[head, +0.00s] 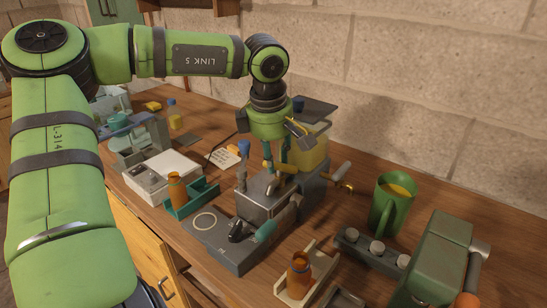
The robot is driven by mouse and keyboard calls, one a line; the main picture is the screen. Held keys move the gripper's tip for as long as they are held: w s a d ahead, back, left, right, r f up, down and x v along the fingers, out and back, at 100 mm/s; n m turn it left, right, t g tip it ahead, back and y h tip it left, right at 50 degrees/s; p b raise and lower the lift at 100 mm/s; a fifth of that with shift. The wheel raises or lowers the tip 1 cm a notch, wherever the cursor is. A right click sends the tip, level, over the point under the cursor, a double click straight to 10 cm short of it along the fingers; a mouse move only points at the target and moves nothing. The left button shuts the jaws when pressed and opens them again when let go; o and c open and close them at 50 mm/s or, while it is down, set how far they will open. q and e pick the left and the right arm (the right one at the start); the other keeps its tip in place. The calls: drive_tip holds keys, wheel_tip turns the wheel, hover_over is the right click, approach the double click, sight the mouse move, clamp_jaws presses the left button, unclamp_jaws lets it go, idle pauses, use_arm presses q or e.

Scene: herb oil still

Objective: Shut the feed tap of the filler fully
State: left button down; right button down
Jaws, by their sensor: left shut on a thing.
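The filler (262,205) is a grey metal block on the bench with a tank of yellow oil (312,152) behind it. My left gripper (277,166) points down over the filler's top, in front of the tank. It is shut on a small brass-yellow part (288,168), which looks like the handle of the feed tap. The fingers partly hide this part, so I cannot tell how far the tap is turned. My right gripper is not in view.
A green mug (390,207) and a green machine (437,252) stand at the right. A stone wall (420,80) closes the back.

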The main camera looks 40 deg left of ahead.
use_arm(q)
drive_tip(key=shift+w+m+h, duration=0.15)
drive_tip(key=shift+m, duration=0.8)
drive_tip(key=shift+w+m+h, duration=0.1)
drive_tip(key=shift+m+h, duration=0.05)
drive_tip(key=shift+m, duration=0.8)
drive_tip(key=c, duration=1)
unclamp_jaws()
wheel_tip(320, 180, up, 12)
drive_tip(key=s, duration=0.2)
drive_tip(key=shift+s, duration=0.2)
drive_tip(key=shift+d+f+p, duration=0.1)
drive_tip(key=shift+p, duration=0.2)
